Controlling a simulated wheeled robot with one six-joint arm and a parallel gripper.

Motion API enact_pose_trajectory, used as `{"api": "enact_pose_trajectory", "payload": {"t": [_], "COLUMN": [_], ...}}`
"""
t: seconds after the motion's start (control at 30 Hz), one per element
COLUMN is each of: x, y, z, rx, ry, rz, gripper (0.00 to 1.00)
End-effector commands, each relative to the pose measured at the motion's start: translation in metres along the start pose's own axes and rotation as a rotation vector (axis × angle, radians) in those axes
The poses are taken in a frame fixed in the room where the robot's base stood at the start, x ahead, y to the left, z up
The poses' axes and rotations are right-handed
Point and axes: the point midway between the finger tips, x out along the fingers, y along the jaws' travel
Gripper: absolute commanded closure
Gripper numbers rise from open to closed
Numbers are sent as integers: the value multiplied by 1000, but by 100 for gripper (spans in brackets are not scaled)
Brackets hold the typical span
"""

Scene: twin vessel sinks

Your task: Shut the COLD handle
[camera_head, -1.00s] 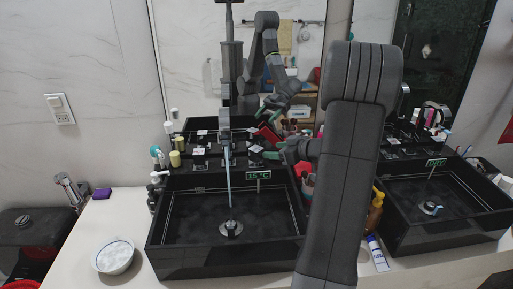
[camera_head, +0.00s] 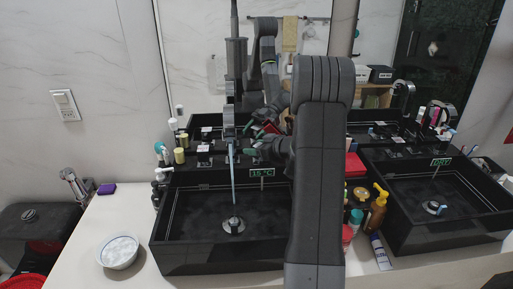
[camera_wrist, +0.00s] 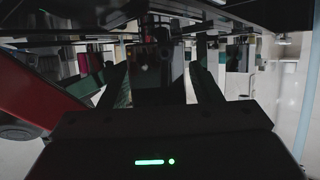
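The left black vessel sink (camera_head: 165,245) has a tall faucet (camera_head: 229,120) with a stream of water (camera_head: 232,175) falling to its drain. A small display on the sink reads 15 °C (camera_head: 262,172). A handle with a white tag (camera_head: 204,148) stands left of the faucet; its lettering is too small to read. My gripper (camera_head: 259,149) is just right of the faucet, low over the sink's back ledge, and covers the handle area there. I cannot tell which handle is COLD or whether my gripper touches one. In the wrist view my gripper's fingers (camera_wrist: 160,82) are apart, with a dark upright shape between them.
My forearm hides the sink's right side. Bottles, including an amber pump bottle (camera_head: 376,212), stand between the sinks. A second black sink (camera_head: 420,236) is at right. Soap bottles (camera_head: 163,180) stand at the left edge, and a white bowl (camera_head: 119,252) is front left. A mirror backs the counter.

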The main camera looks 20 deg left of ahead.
Motion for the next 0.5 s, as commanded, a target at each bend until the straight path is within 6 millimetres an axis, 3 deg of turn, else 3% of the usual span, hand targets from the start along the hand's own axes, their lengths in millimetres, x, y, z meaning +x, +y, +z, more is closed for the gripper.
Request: {"api": "enact_pose_trajectory", "payload": {"t": [0.03,0.2,0.5], "x": [0,0,1], "y": [0,0,0], "z": [0,0,1], "rx": [0,0,9], "ry": [0,0,0], "rz": [0,0,25], "gripper": [52,85,86]}}
